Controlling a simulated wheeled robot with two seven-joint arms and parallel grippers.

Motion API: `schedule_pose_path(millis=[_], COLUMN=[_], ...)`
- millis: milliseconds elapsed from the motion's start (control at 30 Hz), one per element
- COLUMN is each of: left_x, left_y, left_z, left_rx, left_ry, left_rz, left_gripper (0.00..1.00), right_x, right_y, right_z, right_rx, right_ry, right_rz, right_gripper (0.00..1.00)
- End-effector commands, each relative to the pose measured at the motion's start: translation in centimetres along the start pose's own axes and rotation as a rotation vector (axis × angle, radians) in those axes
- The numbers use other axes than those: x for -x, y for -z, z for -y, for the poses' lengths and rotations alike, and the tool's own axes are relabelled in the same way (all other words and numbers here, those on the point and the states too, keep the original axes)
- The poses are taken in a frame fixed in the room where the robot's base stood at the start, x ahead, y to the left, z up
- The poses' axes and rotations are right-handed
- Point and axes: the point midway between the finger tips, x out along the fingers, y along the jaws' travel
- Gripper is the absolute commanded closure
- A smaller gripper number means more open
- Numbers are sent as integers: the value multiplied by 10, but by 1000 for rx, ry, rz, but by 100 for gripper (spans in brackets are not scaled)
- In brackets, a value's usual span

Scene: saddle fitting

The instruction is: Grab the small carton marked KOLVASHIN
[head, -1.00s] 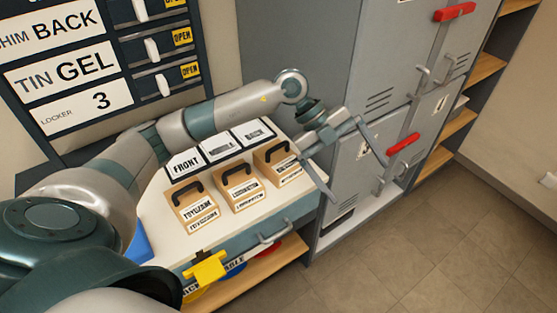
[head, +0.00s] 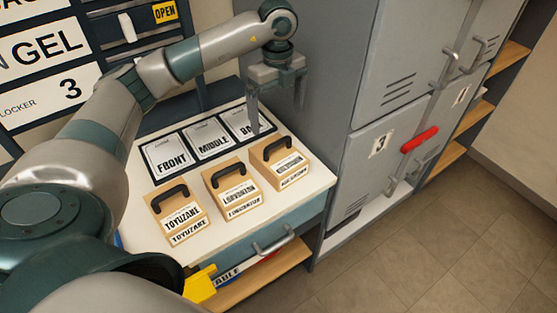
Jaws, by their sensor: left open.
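Three small tan cartons with black handles stand in a row on the white counter. The left carton (head: 178,213) reads TOYUZANE. The right carton (head: 282,166) has a label too small to read. My left gripper (head: 277,113) is open and empty, fingers pointing down, above the counter's back right and behind the right carton. One finger partly covers the BACK card. My right gripper is out of view.
A dark strip with FRONT, MIDDLE and BACK cards (head: 208,143) lies behind the cartons. Grey lockers (head: 362,110) with a red handle (head: 419,139) rise close on the right. A drawer handle (head: 273,241) juts from the counter front. Label boards (head: 45,75) stand at the back left.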

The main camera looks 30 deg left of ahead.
Motion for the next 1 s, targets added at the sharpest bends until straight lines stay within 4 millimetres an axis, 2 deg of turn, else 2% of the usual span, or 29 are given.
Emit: schedule_pose_path(millis=[167,367,800,1000], left_x=[-7,-31,-107,-122], left_y=[0,0,1,1], left_z=[0,-1,0,0], left_rx=[0,-1,-1,-2], left_ry=[-2,-4,-3,0], left_rz=[-2,-3,-2,-2], left_gripper=[0,0,0,0], right_x=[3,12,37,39], right_y=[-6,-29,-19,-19], right_z=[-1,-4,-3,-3], right_rx=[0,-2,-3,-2], right_ry=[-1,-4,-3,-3], right_rz=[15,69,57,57], right_gripper=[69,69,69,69])
